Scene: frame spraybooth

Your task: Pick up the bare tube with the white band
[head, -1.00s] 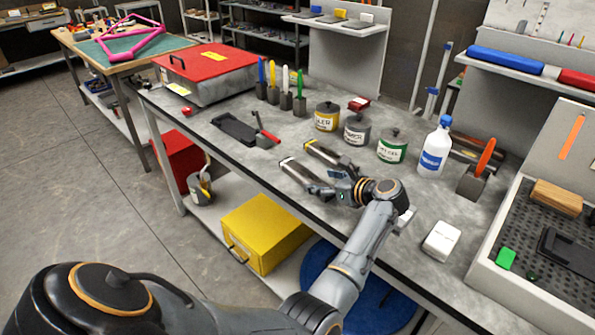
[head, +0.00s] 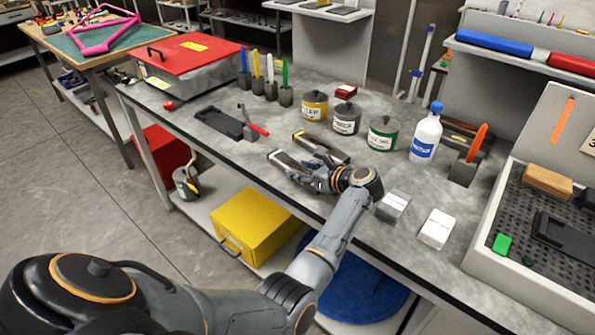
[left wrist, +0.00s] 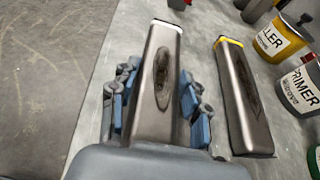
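The bare grey tube with the white band (head: 287,162) lies on the grey bench, its banded end pointing left in the head view. In the left wrist view the tube (left wrist: 160,75) runs up the middle, with the white band at its far end and a dark oval patch on top. My left gripper (head: 316,177) is at the tube's near end, low at the bench. Its blue fingers (left wrist: 156,88) stand on either side of the tube and look open, with narrow gaps. A similar tube with a yellow band (left wrist: 240,95) lies beside it, to the right. My right gripper is not in view.
Yellow (head: 314,105), grey (head: 346,118) and green (head: 382,133) labelled cans stand behind the tubes. A white bottle with a blue cap (head: 426,135) is farther right. A black tray (head: 219,123) lies left. Two small boxes, grey (head: 393,206) and white (head: 437,229), sit near the front edge.

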